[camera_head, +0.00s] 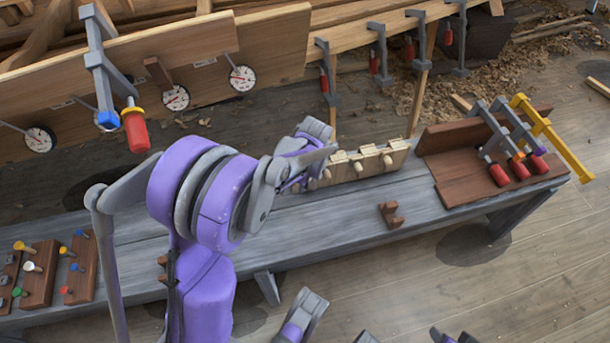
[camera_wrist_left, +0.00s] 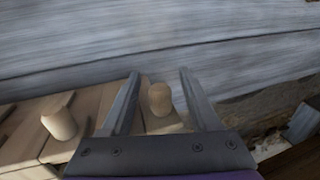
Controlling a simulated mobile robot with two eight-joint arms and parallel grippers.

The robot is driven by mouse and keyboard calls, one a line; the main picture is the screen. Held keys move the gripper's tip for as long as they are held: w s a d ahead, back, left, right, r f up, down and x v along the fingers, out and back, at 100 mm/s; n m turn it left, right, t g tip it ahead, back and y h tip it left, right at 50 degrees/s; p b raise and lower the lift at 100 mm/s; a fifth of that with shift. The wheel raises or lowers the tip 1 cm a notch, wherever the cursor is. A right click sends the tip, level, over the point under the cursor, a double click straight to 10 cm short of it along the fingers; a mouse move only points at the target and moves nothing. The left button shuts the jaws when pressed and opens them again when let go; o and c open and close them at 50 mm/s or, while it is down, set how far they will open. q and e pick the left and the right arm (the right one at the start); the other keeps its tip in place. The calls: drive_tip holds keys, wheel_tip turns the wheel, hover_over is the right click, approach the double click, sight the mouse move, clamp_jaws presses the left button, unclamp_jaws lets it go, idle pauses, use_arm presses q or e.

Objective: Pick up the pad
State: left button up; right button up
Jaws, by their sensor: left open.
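A row of pale wooden blocks with round pegs (camera_head: 372,160) stands on the grey bench; one of these may be the pad, but I cannot tell which. My left gripper (camera_head: 318,163) is at the left end of this row. In the left wrist view, its two fingers (camera_wrist_left: 158,100) are apart, with one pale peg (camera_wrist_left: 159,97) between them and no clear contact. A second peg (camera_wrist_left: 59,123) stands to the left, outside the fingers. A small notched brown block (camera_head: 390,214) lies on the bench. Grey and purple parts at the bottom edge are mine; the right jaws are unclear.
Brown blocks with coloured pegs (camera_head: 42,272) lie at left. Planks with dials and clamps (camera_head: 120,90) stand behind.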

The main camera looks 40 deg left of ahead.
use_arm(q)
drive_tip(key=shift+s+a+f, duration=0.1)
drive_tip(key=shift+f, duration=0.5)
clamp_jaws()
drive_tip(key=shift+r, duration=0.15)
